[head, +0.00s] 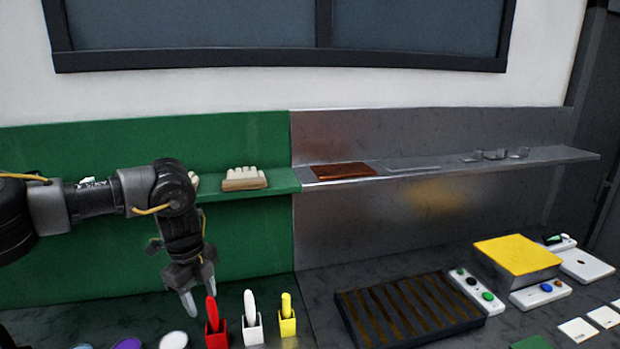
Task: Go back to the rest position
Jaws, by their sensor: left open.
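My left arm comes in from the left and bends down at the wrist. My left gripper (199,298) is open with its fingers pointing down. Nothing shows between its fingers. In the picture it hangs just up and left of a red holder (216,335) with a red handle in it; I cannot tell the gap between them. My right gripper is not in the view.
A white holder (252,330) and a yellow holder (287,324) stand beside the red one. A dark slatted tray (455,333), button boxes (541,296) and a yellow-topped block (517,253) are at right. A shelf (560,154) runs along the back wall.

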